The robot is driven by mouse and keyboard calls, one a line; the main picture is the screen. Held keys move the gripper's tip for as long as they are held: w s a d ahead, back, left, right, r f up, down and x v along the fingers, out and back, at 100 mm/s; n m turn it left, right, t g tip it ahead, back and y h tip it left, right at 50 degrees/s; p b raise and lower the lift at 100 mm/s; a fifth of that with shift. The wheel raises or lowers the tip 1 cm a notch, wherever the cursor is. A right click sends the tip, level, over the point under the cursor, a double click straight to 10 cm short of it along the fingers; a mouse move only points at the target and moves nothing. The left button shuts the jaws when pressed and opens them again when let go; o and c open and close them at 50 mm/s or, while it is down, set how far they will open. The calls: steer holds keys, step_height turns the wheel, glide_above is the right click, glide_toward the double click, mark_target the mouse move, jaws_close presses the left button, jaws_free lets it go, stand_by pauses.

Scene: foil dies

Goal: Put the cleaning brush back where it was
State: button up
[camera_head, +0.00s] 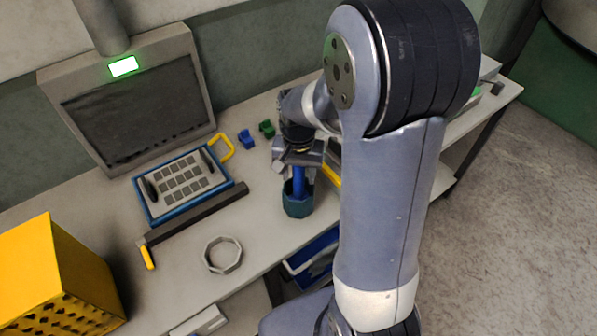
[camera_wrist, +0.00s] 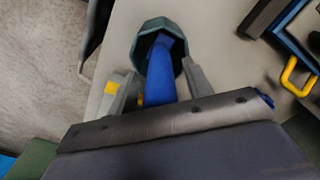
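The cleaning brush shows as a blue handle (camera_head: 299,182), upright in the head view, with its lower end inside a dark teal, many-sided cup (camera_head: 298,207) near the bench's front edge. In the wrist view the blue handle (camera_wrist: 160,75) runs from between my fingers into the mouth of the teal cup (camera_wrist: 149,30). My gripper (camera_head: 299,164) is right above the cup, around the top of the handle. In the wrist view my gripper's fingers (camera_wrist: 160,66) stand either side of the handle, with narrow gaps visible. The brush's lower end is hidden in the cup.
A grey ring (camera_head: 222,255) lies left of the cup. A blue-framed tray (camera_head: 185,187) with a yellow handle and a dark bar lie behind it. Blue (camera_head: 246,139) and green (camera_head: 267,129) clips sit farther back. A yellow crate (camera_head: 35,265) stands at left. My arm hides the bench's right part.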

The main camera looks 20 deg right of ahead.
step_height(320, 180, up, 12)
steer(key=shift+r, duration=0.2)
stand_by(0.4)
steer(key=shift+c, duration=0.6)
